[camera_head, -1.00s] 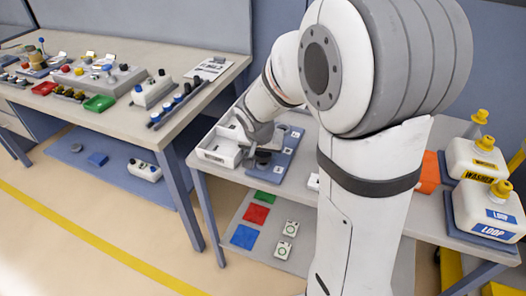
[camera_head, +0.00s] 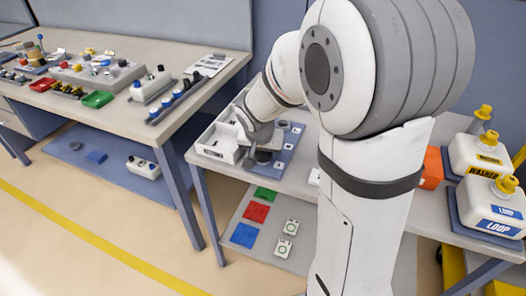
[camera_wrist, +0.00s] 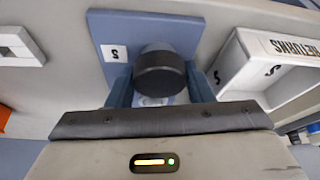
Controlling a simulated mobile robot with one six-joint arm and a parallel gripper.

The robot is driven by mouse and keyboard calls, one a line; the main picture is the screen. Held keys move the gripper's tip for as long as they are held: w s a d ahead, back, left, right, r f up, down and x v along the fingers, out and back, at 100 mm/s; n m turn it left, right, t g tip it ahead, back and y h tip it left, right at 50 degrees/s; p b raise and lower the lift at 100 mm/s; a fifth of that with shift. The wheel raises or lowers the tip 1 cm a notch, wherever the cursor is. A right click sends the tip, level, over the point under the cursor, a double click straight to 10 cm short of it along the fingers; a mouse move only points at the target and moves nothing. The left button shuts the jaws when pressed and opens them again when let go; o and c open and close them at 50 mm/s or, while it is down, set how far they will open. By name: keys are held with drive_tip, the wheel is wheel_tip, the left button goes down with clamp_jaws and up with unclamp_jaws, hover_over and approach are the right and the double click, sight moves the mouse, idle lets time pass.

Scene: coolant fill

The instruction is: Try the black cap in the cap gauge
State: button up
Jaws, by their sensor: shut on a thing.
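The black cap (camera_wrist: 160,76) is between the two blue-grey fingers of my gripper (camera_wrist: 160,88) in the wrist view; the gripper is shut on it. The cap is over the blue cap gauge board (camera_wrist: 112,26), beside a label reading S (camera_wrist: 115,54). A grey rounded shape shows just behind the cap; whether the cap touches or sits on it I cannot tell. In the head view the gauge (camera_head: 290,145) lies on the near table with several white labels. My gripper (camera_head: 262,150) is at its left side, partly hiding it.
Jugs (camera_head: 488,205) and an orange block (camera_head: 432,168) stand on the table's right side.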

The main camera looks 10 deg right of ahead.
drive_tip(key=shift+f, duration=0.1)
drive_tip(key=o, duration=1)
drive_tip(key=shift+v, duration=3.9)
drive_tip(key=shift+o, duration=0.2)
